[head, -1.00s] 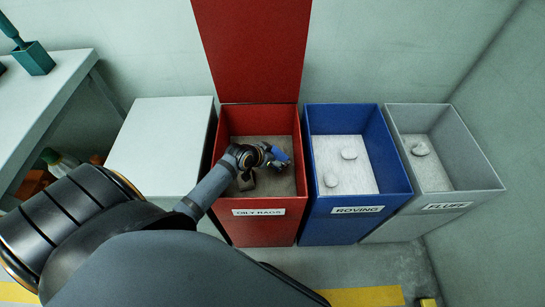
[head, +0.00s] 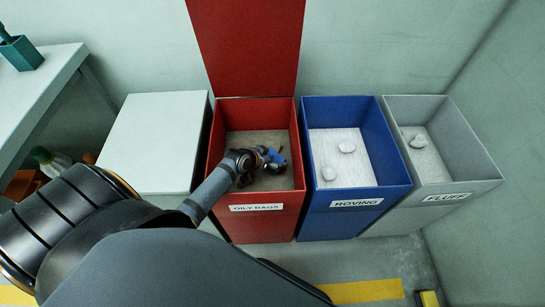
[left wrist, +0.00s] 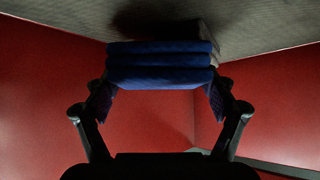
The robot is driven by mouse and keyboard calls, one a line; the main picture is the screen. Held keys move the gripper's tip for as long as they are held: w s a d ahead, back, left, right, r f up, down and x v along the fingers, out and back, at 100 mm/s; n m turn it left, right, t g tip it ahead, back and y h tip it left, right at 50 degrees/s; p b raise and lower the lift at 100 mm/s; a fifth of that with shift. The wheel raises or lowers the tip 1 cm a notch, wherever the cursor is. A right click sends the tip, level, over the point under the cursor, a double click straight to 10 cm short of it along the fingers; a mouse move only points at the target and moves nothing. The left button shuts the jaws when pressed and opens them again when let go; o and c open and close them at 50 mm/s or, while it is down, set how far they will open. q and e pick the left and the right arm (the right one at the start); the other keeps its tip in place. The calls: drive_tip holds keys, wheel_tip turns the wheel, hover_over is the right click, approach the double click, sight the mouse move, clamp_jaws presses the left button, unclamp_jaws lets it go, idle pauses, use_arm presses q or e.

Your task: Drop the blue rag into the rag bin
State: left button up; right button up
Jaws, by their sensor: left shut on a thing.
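The blue rag (left wrist: 160,65) is a folded dark blue cloth held between the fingers of my left gripper (left wrist: 160,95) in the left wrist view. In the head view, my left gripper (head: 262,160) is over the opening of the red bin labelled OILY RAGS (head: 217,150), with a small blue part of the rag (head: 275,156) showing. The bin's red lid (head: 245,50) stands open at the back. Red walls surround the gripper in the wrist view. I cannot tell how far the rag is above the bin floor. My right gripper is not in view.
A blue ROVING bin (head: 398,170) and a grey FLUFF bin (head: 480,165) stand to the right, each with pale lumps inside. A closed white box (head: 155,140) stands left of the red bin. A workbench (head: 40,95) is at far left.

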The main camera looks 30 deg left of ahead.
use_arm(q)
drive_tip(key=o, duration=1)
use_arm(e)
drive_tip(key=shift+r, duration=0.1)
use_arm(q)
drive_tip(key=shift+r+p, duration=0.35)
drive_tip(key=shift+r, duration=0.05)
drive_tip(key=p+v, duration=0.4)
drive_tip(key=v, duration=0.8)
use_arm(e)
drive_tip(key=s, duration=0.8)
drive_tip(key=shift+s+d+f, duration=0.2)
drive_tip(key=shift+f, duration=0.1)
use_arm(q)
drive_tip(key=shift+r, duration=0.1)
